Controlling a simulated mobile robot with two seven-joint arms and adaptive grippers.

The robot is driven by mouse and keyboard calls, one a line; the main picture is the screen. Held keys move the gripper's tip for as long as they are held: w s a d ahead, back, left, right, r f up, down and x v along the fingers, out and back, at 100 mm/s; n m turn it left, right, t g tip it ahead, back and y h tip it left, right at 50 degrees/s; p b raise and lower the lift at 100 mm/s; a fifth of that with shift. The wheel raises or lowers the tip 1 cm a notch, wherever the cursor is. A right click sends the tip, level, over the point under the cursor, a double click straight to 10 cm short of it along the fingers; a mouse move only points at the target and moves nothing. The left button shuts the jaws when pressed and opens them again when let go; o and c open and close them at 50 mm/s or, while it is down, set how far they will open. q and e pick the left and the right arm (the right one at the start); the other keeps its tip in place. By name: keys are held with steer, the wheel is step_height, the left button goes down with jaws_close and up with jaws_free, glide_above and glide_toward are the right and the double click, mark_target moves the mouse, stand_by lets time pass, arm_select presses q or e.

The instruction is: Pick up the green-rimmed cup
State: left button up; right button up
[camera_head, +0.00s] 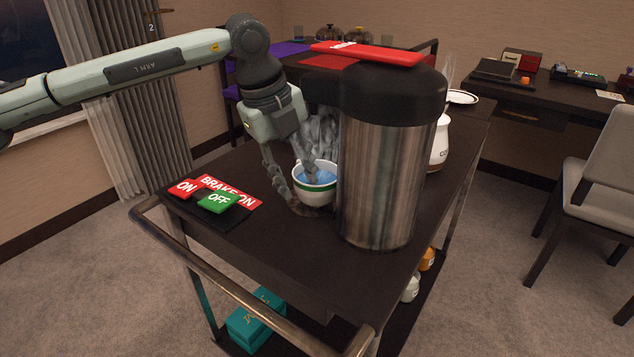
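My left gripper (299,188) reaches down at the cup. One finger runs down the cup's left side and curls in near its base. The other finger is partly lost in the steam and behind the cup, so I cannot tell whether the gripper is closed on it. My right gripper is not in view.
The steel dispenser (377,185) with black top stands close on the cup's right. A white pot (439,145) is behind the dispenser. A metal handrail (240,283) runs along the front; the cart top before the cup is clear.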

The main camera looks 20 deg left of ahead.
arm_select(q)
steer(key=x, duration=0.3)
steer(key=shift+f, duration=0.2)
steer(key=shift+c, duration=0.3)
jaws_close()
